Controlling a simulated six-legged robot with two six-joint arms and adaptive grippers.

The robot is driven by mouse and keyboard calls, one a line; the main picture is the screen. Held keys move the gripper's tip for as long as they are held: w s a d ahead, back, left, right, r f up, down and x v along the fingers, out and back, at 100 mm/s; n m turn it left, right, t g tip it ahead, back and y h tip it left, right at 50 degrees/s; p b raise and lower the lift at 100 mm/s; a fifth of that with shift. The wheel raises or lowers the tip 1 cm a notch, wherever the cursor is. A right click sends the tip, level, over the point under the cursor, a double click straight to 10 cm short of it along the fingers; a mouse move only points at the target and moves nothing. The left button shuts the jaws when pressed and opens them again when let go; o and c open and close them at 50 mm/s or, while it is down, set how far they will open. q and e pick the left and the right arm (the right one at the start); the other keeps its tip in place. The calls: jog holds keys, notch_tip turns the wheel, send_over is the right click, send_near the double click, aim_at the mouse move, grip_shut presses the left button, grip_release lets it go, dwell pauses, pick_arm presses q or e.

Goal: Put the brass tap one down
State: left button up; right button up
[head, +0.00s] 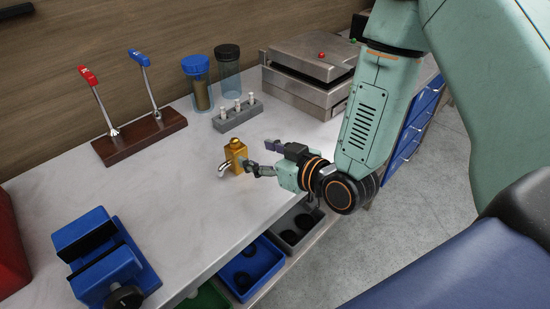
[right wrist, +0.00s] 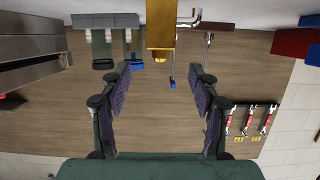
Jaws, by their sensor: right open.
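The brass tap (head: 236,155) is a gold block with a small knob on top and a silver spout at its lower left. It stands upright on the pale worktop (head: 190,190). My right gripper (head: 260,155) is open and empty beside the tap, on its right. The right wrist view is upside down; there the tap (right wrist: 161,30) lies ahead of the open right gripper (right wrist: 160,72), in line with the gap between its fingers. I cannot tell whether a finger touches the tap. My left gripper is not in view.
Behind the tap stand a grey block with white pegs (head: 238,113), blue-topped and black-topped containers and a metal machine (head: 310,70). A wooden base with red and blue levers (head: 140,137) is at left, a blue vise (head: 105,262) in front. The worktop between is clear.

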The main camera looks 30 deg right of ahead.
jog(key=shift+p+v, duration=0.4)
jog(key=shift+v, duration=1.9)
jog(key=shift+a, duration=0.1)
jog(key=shift+s, duration=0.1)
